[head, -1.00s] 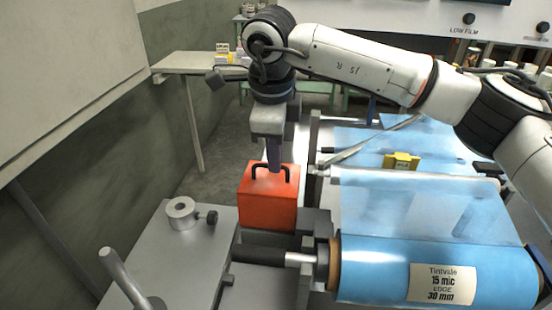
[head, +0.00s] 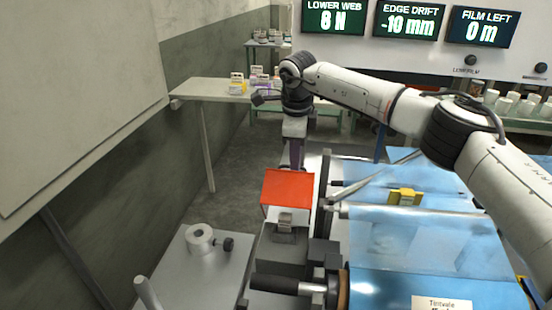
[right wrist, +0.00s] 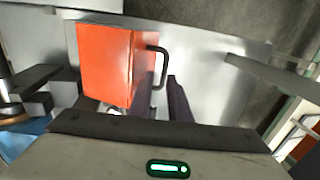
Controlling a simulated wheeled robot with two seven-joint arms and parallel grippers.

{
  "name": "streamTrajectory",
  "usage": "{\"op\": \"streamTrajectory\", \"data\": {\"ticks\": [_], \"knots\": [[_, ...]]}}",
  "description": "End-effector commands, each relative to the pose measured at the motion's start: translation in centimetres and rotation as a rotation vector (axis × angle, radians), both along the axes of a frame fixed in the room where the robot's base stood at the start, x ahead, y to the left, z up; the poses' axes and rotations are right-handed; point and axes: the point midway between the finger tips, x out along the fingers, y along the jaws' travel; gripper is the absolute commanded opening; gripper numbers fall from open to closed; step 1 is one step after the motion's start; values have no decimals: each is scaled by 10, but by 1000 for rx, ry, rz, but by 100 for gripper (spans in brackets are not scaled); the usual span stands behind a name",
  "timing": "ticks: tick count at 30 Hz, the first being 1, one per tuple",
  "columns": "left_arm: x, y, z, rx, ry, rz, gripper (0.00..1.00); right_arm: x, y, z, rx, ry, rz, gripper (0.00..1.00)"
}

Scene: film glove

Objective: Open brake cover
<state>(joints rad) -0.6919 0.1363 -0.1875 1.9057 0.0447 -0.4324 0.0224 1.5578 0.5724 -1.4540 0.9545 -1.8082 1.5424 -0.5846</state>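The orange brake cover (head: 287,187) stands swung up and tilted at the back of its housing in the head view, with a grey metal brake part (head: 285,222) bared in front of it. In the right wrist view the cover (right wrist: 104,65) shows its black handle (right wrist: 163,65) on its side. My right gripper (head: 296,155) is behind the cover, its fingertips partly hidden by it in the head view. In the right wrist view its two dark fingers (right wrist: 162,88) are apart, with the handle's near end between their tips. My left gripper is not in view.
A roll of blue film (head: 440,275) and its web lie to the right, with a yellow block (head: 404,197) on top. A grey bench with a metal collar (head: 200,238) stands at left front. A black lever grip (head: 274,284) juts out below the brake.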

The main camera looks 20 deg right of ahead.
Motion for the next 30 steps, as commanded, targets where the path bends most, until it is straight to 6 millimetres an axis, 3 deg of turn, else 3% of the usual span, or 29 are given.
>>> {"op": "streamTrajectory", "data": {"ticks": [13,24,30], "knots": [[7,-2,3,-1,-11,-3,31,0,3,7,0,1,2,26],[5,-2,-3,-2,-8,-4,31,-11,10,74,1,-1,0,26],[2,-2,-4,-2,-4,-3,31,-15,12,96,0,1,0,26]]}}
